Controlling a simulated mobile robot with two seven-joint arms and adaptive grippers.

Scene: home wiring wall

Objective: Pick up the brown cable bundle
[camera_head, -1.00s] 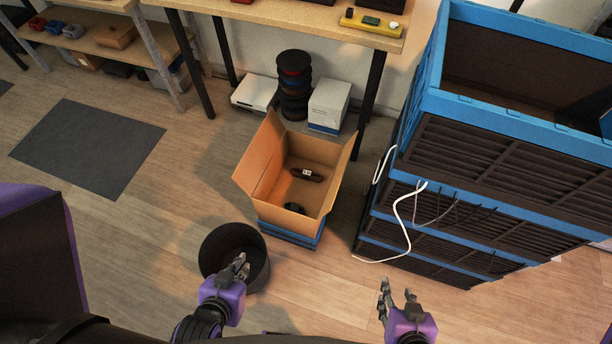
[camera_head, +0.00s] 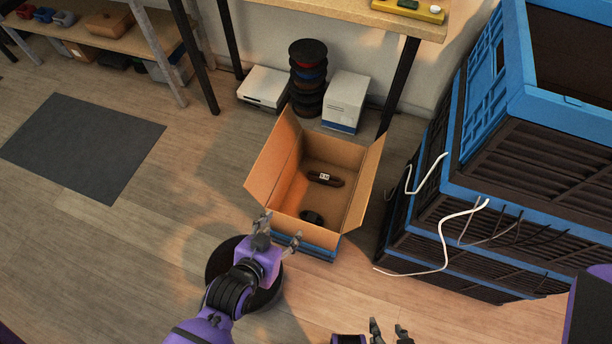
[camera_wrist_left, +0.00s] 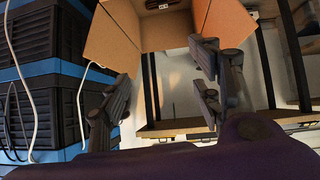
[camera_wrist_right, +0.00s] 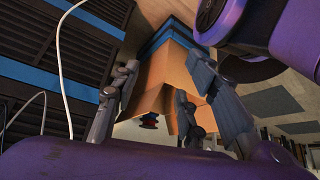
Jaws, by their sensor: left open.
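The brown cable bundle (camera_head: 325,179) is dark, with a white label. A black round item (camera_head: 312,217) lies nearer the box's front wall. My left gripper (camera_head: 281,230) is open and empty at the box's front left edge, apart from the bundle. In the left wrist view, its spread fingers (camera_wrist_left: 160,90) face the box flaps. My right gripper (camera_head: 390,333) is at the bottom edge of the head view. In the right wrist view its fingers (camera_wrist_right: 155,95) are apart and empty, with the box beyond.
A black round bin (camera_head: 222,262) stands under my left arm. Stacked blue and black crates (camera_head: 540,150) with white cables (camera_head: 445,235) stand on the right. Behind the box are black spools (camera_head: 308,75), a white box (camera_head: 347,98) and a table.

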